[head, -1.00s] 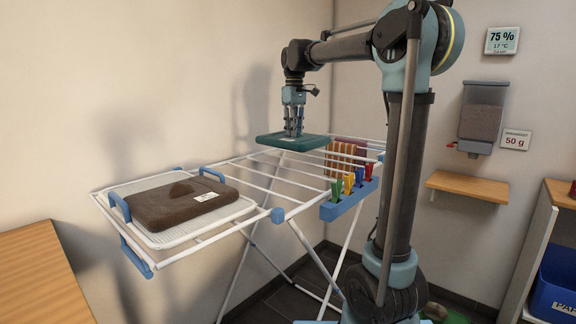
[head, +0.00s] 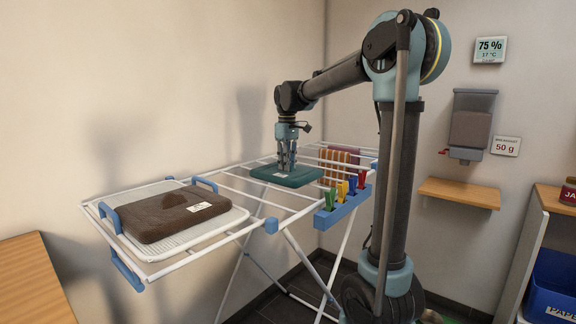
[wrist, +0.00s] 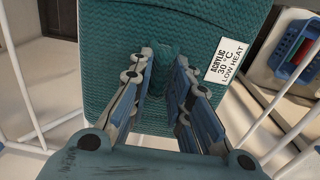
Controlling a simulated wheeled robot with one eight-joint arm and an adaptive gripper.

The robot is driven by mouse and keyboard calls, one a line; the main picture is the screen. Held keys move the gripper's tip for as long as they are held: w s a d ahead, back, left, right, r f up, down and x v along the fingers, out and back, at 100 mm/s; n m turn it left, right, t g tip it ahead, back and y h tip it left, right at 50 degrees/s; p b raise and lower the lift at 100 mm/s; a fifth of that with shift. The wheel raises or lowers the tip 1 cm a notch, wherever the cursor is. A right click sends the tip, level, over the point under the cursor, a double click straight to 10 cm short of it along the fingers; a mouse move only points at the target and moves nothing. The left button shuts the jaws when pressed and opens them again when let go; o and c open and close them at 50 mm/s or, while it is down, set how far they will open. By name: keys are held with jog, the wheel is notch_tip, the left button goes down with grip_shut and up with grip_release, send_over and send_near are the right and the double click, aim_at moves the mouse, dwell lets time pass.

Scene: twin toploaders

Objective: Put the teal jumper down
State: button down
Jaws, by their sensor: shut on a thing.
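The teal jumper (head: 288,175) is a folded, flat bundle at the rack's middle bars. My gripper (head: 286,166) points down over it and is shut on a pinch of its knit top. In the wrist view the jumper (wrist: 110,45) fills the upper middle, with a white label reading acrylic, 30 °C, low heat. My gripper's fingers (wrist: 165,85) show there on both sides of a raised fold. The jumper looks level, at or just above the bars of the white drying rack (head: 232,187); I cannot tell whether it touches them.
A brown folded jumper (head: 172,214) lies on a white mesh tray (head: 222,222) at the rack's left end. Coloured pegs (head: 342,191) stand in a blue holder at the right. Striped cloth (head: 335,165) hangs behind. A wooden surface (head: 35,285) is at lower left.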

jog(key=c, duration=1.5)
grip_release()
notch_tip(320, 180, up, 12)
jog(key=shift+r, duration=0.1)
